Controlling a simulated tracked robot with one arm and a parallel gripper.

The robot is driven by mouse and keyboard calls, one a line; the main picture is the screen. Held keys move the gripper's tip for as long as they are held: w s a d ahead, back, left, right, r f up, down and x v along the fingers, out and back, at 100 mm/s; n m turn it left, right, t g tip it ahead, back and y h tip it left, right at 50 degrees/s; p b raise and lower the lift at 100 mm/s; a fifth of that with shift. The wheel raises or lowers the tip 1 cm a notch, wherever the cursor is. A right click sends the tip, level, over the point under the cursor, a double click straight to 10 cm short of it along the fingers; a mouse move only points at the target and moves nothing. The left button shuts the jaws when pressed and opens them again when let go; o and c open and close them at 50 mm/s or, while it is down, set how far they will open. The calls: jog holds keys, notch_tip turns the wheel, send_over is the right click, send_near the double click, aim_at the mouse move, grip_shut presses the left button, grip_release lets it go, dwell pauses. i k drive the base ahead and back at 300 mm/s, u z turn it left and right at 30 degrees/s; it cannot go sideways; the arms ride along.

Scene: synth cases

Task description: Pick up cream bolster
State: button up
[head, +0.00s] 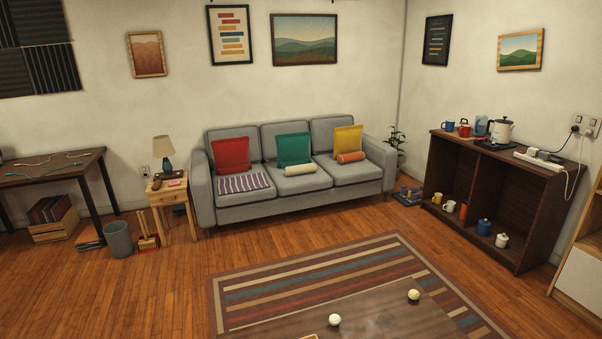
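The cream bolster (300,170) lies on the middle seat of the grey sofa (232,200), against the far wall. It sits in front of the green cushion (293,147), its long side running left to right. An orange bolster (351,157) lies to its right in front of a yellow cushion (347,139). A red cushion (231,154) and a striped cloth (243,184) are on the left seat. My gripper does not show in the head view.
A low table (375,318) with two pale balls stands on the striped rug (300,270) at the front. A side table (174,203) with a lamp stands left of the sofa, and a dark cabinet (470,168) stands right. Bare wood floor lies between sofa and rug.

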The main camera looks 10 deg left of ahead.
aim_at(291, 171)
jog(key=u, duration=1.25)
jog(key=i, duration=5.65)
jog(key=z, duration=0.75)
